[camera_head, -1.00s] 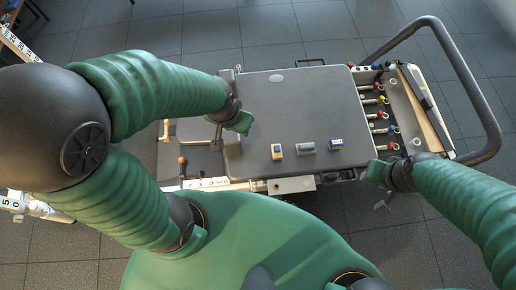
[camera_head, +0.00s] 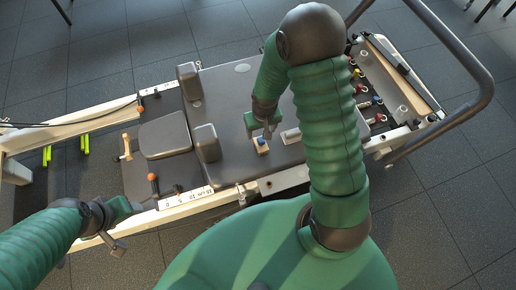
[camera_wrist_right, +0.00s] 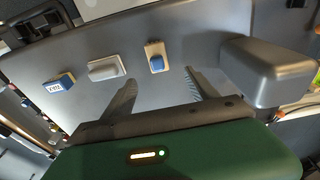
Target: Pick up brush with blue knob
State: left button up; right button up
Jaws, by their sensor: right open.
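The brush with the blue knob (camera_head: 261,145) sits on the dark grey carriage pad. It has a tan block body with a blue knob on top and also shows in the right wrist view (camera_wrist_right: 155,57). My right gripper (camera_head: 262,131) is open and empty, above and just behind the brush in the head view. In the wrist view the brush lies beyond the fingertips, roughly between their lines, with a gap. My left gripper (camera_head: 130,207) is at lower left by the white rail, far from the brush; its jaw opening is unclear.
A grey-white block (camera_wrist_right: 107,68) and a blue labelled box (camera_wrist_right: 60,83) lie beside the brush. Grey shoulder rests (camera_head: 206,143) rise left of it, one close to the right gripper (camera_wrist_right: 268,72). A white rail (camera_head: 185,199) runs along the near side.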

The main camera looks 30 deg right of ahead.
aim_at(260, 140)
jog(key=f, duration=0.2)
jog(key=d+f+b, duration=0.1)
jog(key=f, duration=0.2)
jog(key=w+d+f+b, duration=0.1)
jog(key=f, duration=0.2)
jog(key=shift+f, duration=0.15)
jog(key=f+b, duration=0.1)
jog(key=f, duration=0.1)
jog(key=a+f+b, duration=0.1)
jog(key=f, duration=0.1)
jog(key=shift+w+a+f, duration=0.15)
jog(key=shift+w+f, duration=0.15)
jog(key=shift+f, duration=0.2)
jog(key=shift+d, duration=0.25)
jog(key=shift+c, duration=1.1)
jog(key=shift+a+r, duration=0.1)
jog(key=c, duration=1)
pick_arm(q)
jog(key=f, duration=0.2)
jog(key=d+f, duration=0.1)
jog(key=f, duration=0.2)
jog(key=shift+w+d, duration=0.15)
pick_arm(e)
grip_shut()
pick_arm(q)
jog(key=shift+r, duration=0.1)
